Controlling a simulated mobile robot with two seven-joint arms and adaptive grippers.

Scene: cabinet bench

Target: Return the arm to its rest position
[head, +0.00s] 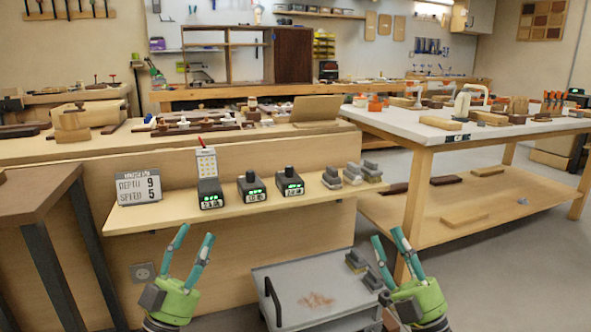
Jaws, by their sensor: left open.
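My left gripper (196,233), green with teal fingers, is raised at the lower left of the head view, in front of the bench panel. Its fingers are apart with nothing between them. My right gripper (386,234) is at the lower right, beside the grey cart's right edge. Its fingers are also apart and no object shows between them. Both grippers point upward in the picture. Most of both arms is out of view below the frame.
A grey cart (290,275) with small dark-topped blocks (358,262) stands between my grippers. A wooden shelf (240,204) holds a sign (138,187), three black devices (251,187) and grey blocks (352,174). A dark table (35,195) stands left; a white-topped workbench (400,125) stands right.

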